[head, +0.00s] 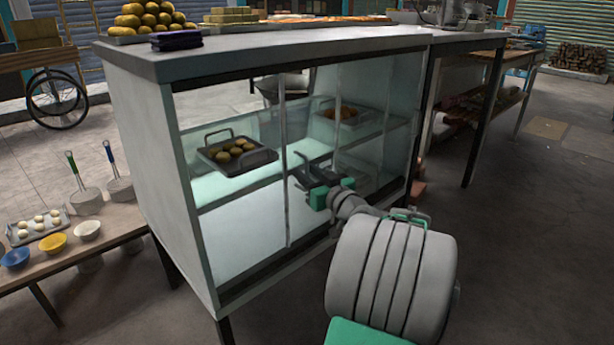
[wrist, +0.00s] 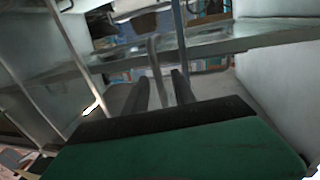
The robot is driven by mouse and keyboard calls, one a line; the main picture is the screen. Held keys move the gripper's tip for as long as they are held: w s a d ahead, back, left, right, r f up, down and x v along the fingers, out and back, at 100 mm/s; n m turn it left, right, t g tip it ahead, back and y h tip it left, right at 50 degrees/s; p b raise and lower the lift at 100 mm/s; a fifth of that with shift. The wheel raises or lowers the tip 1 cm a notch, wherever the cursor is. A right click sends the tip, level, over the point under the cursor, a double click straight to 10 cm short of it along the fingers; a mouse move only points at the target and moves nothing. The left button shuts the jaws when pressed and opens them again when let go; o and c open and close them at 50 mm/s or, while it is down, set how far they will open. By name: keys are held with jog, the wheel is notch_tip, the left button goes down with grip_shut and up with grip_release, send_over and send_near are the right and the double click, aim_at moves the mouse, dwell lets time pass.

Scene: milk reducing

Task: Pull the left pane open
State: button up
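The glass-fronted display case (head: 145,140) stands in the middle of the head view, with thin upright pane edges across its front. The left pane (head: 240,225) appears to cover the left part of the front and looks closed; its exact edges are hard to tell. My gripper (head: 303,173) is at the front of the case, just right of an upright pane edge. In the wrist view, a slim grey handle (wrist: 154,62) stands between the two dark fingertips of my gripper (wrist: 160,82). The fingers are apart, with a gap visible beside the handle. Whether either finger touches it cannot be told.
Inside, a dark tray (head: 262,158) of round sweets sits on the shelf. A low wooden table (head: 120,222) with bowls stands at the left. A dark-legged table (head: 471,130) is close on the right. The floor at lower right (head: 540,240) is clear.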

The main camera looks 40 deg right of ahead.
jog(key=shift+w, duration=0.25)
jog(key=shift+c, duration=0.5)
grip_shut()
dwell(0.8)
